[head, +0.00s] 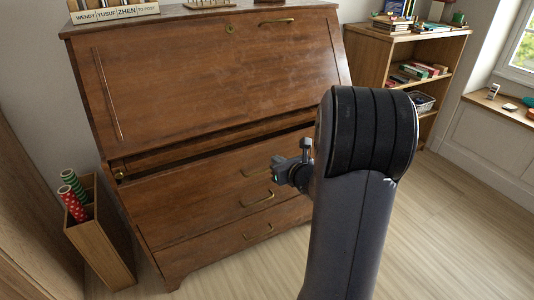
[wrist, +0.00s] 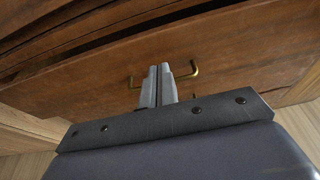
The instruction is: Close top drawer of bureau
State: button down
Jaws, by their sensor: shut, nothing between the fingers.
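The wooden bureau (head: 205,75) stands ahead with its slanted lid shut. Its top drawer (head: 190,177) sits below the lid, with a dark gap above its front edge, so it looks partly pulled out. In the wrist view the drawer front (wrist: 80,82) fills the upper part, with the dark gap above it. The brass handle (head: 257,171) is partly hidden by my gripper. My gripper (wrist: 159,68) is shut and empty, its fingertips in front of the handle's middle. Handle ends (wrist: 190,72) show on both sides. Whether the fingers touch it, I cannot tell.
Lower drawers with brass handles (head: 257,199) look shut. A wooden bin (head: 100,240) with wrapping rolls (head: 73,203) stands at the bureau's left. A bookshelf (head: 375,58) stands at the right. The floor (head: 460,225) at right is clear.

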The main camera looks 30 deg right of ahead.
aim_at(261, 143)
jog(key=x, duration=0.5)
jog(key=shift+w+r+b, duration=0.25)
jog(key=shift+w+b, duration=0.05)
jog(key=shift+w, duration=0.8)
jog(key=shift+w, duration=0.1)
jog(key=w, duration=0.3)
jog(key=shift+w+a, duration=0.1)
jog(key=shift+w, duration=0.5)
jog(key=shift+r, duration=0.25)
